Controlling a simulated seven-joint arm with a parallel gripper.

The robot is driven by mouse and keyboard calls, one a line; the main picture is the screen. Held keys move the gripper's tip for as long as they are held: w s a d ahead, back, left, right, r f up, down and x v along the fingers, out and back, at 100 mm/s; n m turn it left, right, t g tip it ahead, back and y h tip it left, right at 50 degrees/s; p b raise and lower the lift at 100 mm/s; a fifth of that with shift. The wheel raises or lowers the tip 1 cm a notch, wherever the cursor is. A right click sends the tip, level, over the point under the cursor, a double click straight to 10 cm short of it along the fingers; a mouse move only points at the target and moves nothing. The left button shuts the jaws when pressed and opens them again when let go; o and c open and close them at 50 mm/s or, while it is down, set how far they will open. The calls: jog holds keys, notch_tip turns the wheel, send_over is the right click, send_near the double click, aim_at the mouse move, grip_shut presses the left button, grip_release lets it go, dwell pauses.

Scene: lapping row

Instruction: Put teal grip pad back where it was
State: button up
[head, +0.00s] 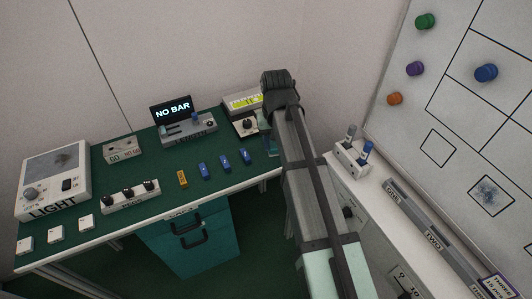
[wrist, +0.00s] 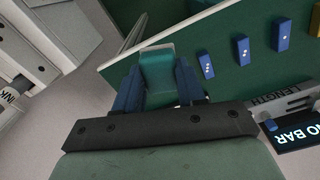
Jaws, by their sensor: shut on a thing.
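The teal grip pad (wrist: 157,68) sits between the two dark blue fingers of my gripper (wrist: 159,84) in the wrist view. My gripper is shut on it. In the head view a teal piece (head: 273,148) shows beside my arm, at the right end of the green bench (head: 145,180), and my arm hides part of it.
Three blue dotted blocks (head: 225,161) and a yellow block (head: 182,179) lie left of my gripper. The "NO BAR" gauge (head: 187,131) and a box with a yellow label (head: 243,101) stand behind.

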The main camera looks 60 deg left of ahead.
jog(key=w+a+n, duration=0.1)
jog(key=a+n, duration=0.1)
jog(key=a, duration=0.6)
jog(key=shift+n, duration=0.6)
jog(key=shift+w+a+f, duration=0.1)
jog(key=shift+f, duration=2.5)
jog(key=shift+w+a+f, duration=0.1)
jog(key=shift+f, duration=2.5)
jog(key=shift+f, duration=0.15)
jog(key=o, duration=1.1)
notch_tip(320, 180, up, 12)
jog(key=shift+r, duration=0.2)
